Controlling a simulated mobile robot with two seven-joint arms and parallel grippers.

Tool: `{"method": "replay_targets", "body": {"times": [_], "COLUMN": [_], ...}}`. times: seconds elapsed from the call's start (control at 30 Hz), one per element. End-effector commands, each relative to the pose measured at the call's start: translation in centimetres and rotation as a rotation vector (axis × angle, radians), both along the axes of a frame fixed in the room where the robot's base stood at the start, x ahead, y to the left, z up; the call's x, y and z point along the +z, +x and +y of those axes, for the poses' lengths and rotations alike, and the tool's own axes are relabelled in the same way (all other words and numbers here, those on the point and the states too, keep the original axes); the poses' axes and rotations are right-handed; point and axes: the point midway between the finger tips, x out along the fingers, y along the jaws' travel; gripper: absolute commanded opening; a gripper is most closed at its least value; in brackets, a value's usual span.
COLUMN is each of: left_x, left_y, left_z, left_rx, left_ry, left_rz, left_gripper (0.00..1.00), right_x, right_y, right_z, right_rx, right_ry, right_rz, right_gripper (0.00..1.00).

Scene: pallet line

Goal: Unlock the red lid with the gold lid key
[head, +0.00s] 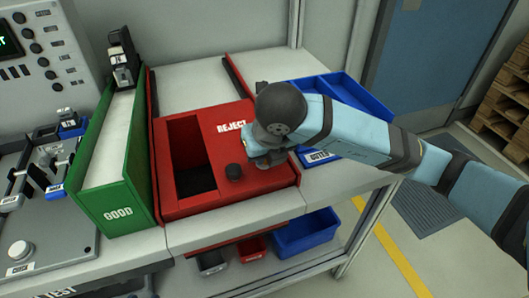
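The red bin (165,205) marked REJECT stands on the bench. Its left part has a dark rectangular opening, and its right part is covered by a red lid (221,146). My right gripper (268,160) comes in from the right and points down at the lid, just right of the knob. The wrist hides its fingers and whatever may be between them. I see no gold lid key and no lock. My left gripper is not in view.
A green bin (128,212) marked GOOD is to the left. A blue tray (345,90) is behind my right arm. Test equipment (40,250) fills the far left. Small bins, including a blue one (306,232), sit on a lower shelf.

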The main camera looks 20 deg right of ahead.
Motion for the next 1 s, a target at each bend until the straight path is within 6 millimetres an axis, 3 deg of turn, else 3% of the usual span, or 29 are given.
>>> {"method": "replay_targets", "body": {"times": [0.63, 0.67, 0.73, 1.0], "left_x": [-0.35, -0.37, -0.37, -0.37], "left_y": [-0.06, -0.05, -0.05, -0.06], "left_z": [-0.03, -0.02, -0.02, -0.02], "left_rx": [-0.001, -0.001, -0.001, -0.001], "left_ry": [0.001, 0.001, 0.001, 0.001], "left_rz": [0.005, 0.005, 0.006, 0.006], "left_gripper": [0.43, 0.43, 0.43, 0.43], "right_x": [0.08, 0.08, 0.07, 0.06], "right_y": [0.03, 0.03, 0.03, -0.01], "right_z": [0.00, 0.00, 0.01, 0.02], "right_rx": [-0.048, -0.048, -0.048, -0.046], "right_ry": [0.000, 0.000, 0.000, 0.001], "right_rz": [-0.001, -0.001, -0.001, 0.000], "right_gripper": [0.00, 0.24, 0.40, 0.43]}}
